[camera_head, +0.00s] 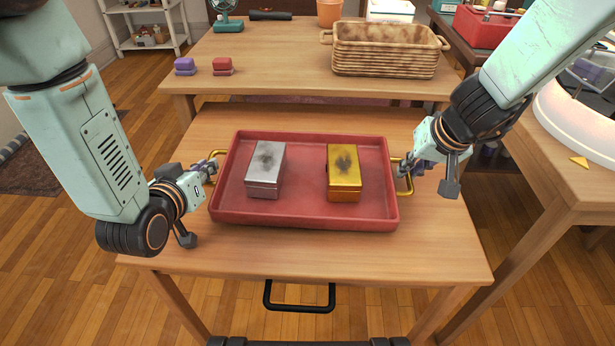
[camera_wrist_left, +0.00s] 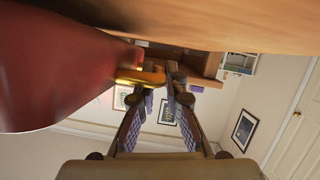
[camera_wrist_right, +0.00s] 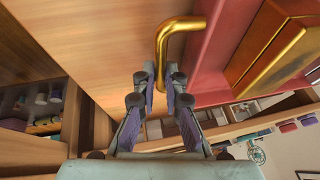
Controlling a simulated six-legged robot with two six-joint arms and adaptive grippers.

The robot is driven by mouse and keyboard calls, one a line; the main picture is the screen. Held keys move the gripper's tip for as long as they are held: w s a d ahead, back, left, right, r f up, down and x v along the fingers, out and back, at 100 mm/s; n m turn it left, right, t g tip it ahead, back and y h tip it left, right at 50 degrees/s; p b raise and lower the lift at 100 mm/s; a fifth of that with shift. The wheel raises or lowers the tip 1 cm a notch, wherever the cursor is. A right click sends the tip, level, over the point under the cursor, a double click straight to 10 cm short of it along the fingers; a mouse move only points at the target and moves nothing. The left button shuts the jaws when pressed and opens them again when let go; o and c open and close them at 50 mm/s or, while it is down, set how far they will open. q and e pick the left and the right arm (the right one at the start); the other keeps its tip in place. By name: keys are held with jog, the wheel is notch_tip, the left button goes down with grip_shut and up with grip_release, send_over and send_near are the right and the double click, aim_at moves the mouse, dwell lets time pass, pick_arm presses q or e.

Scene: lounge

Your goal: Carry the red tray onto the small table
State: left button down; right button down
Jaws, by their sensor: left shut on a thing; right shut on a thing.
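The red tray (camera_head: 300,217) is level over the top of the wooden table (camera_head: 420,255) nearest me; I cannot tell whether it touches the wood. A silver box (camera_head: 264,172) and a gold box (camera_head: 344,175) lie in it, side by side. My left gripper (camera_head: 211,167) is shut on the tray's left gold handle, which also shows in the left wrist view (camera_wrist_left: 140,76). My right gripper (camera_head: 405,168) is shut on the right gold handle (camera_wrist_right: 182,28) at the tray's other end.
A larger table (camera_head: 270,65) behind holds a woven basket (camera_head: 385,50), a purple block (camera_head: 185,66) and a red block (camera_head: 222,66). A side table at right carries a white ring-shaped object (camera_head: 580,125). A black bar handle (camera_head: 300,308) shows below the near table's front edge.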

pick_arm(q)
jog(key=shift+s+d+f, duration=0.1)
jog(key=shift+s+f, duration=0.1)
jog(key=shift+f, duration=0.25)
pick_arm(e)
jog(key=shift+f, duration=0.1)
pick_arm(q)
jog(key=c, duration=1.4)
grip_release()
jog(key=shift+s+f, duration=0.1)
pick_arm(e)
jog(key=c, duration=1.4)
grip_release()
jog(key=shift+v, duration=4.1)
jog(key=shift+s+d, duration=0.1)
jog(key=shift+s, duration=0.05)
